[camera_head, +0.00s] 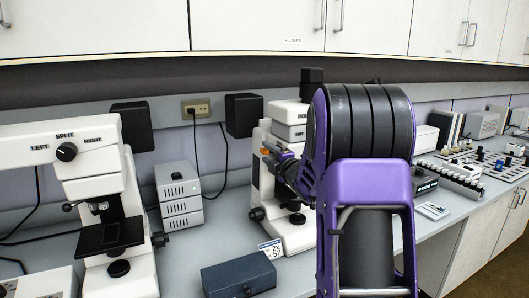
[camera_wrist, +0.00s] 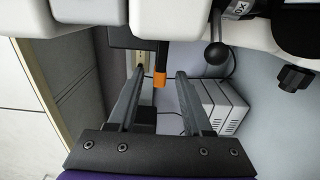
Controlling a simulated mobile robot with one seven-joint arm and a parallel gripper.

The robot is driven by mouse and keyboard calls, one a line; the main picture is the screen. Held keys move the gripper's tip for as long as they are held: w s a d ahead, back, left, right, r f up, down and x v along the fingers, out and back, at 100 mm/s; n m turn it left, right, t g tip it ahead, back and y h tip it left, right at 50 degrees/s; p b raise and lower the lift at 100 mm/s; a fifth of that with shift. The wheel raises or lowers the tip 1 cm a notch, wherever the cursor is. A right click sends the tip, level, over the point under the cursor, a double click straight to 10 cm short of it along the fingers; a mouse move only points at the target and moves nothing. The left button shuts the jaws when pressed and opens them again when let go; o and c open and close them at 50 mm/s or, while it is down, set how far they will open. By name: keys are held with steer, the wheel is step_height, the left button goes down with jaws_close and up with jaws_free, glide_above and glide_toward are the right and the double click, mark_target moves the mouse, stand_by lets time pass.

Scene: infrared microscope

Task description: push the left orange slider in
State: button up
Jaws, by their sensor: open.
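The orange slider (camera_wrist: 160,79) shows in the wrist view as a small orange end on a dark bar. It appears in the gap between the two fingertips of my gripper (camera_wrist: 160,74), nearer the left finger. My gripper is open and I see no finger touching the slider; the depth between them is hard to tell. In the head view a small orange spot (camera_head: 266,151) shows at the side of the white middle microscope (camera_head: 293,118), beside my gripper (camera_head: 270,154). My purple arm hides much of that microscope's right side.
Another white microscope (camera_head: 88,170) stands at the left. A grey box stack (camera_head: 179,194) stands between the two; similar boxes (camera_wrist: 215,106) show in the wrist view. A dark blue box (camera_head: 238,275) lies in front. A dark knob lever (camera_wrist: 215,52) hangs close to the right finger.

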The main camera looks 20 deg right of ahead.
steer(key=shift+w, duration=1.25)
jaws_close()
stand_by(0.5)
